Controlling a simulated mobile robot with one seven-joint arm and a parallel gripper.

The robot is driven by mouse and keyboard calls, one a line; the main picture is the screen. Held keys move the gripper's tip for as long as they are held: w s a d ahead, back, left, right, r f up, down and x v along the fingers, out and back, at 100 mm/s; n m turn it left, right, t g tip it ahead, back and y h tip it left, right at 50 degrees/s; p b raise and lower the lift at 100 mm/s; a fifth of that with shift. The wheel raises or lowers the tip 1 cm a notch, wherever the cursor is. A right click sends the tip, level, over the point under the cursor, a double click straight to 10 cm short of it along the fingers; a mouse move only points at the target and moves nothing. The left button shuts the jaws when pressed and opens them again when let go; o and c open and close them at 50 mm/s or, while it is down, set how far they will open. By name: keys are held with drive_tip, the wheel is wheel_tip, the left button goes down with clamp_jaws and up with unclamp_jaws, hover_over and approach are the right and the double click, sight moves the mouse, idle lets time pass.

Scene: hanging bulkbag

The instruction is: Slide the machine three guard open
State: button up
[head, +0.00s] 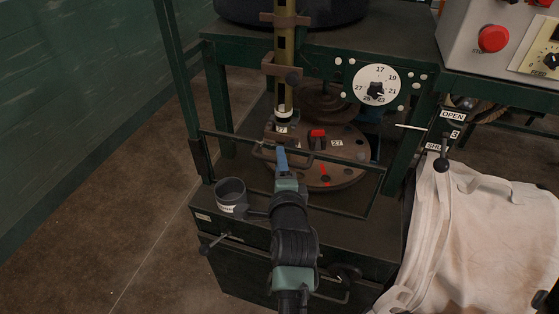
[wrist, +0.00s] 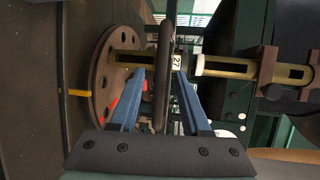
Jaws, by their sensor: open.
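The guard is a dark green frame (head: 235,136) standing in front of a round brown turntable (head: 347,142) on a green machine. I cannot read a machine number on it. Its handle (head: 262,154) is a brown bar on the upper part of the frame. My gripper (head: 281,153) reaches up to the handle from the front. In the wrist view my gripper (wrist: 162,72) has its two blue fingers apart, and the handle bar (wrist: 163,55) runs between them. A gap shows on each side of the bar. Part of the frame is hidden behind my arm.
A dark cup (head: 231,193) sits on the machine's ledge, left of my arm. A numbered dial (head: 377,85) is at the upper right. A lever (head: 441,163) by OPEN and SHUT labels and a pale bulk bag (head: 480,235) are at right. Floor at left is clear.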

drive_tip(key=shift+w+a+f, duration=0.1)
drive_tip(key=shift+w, duration=0.55)
drive_tip(key=shift+c, duration=0.2)
clamp_jaws()
idle(0.9)
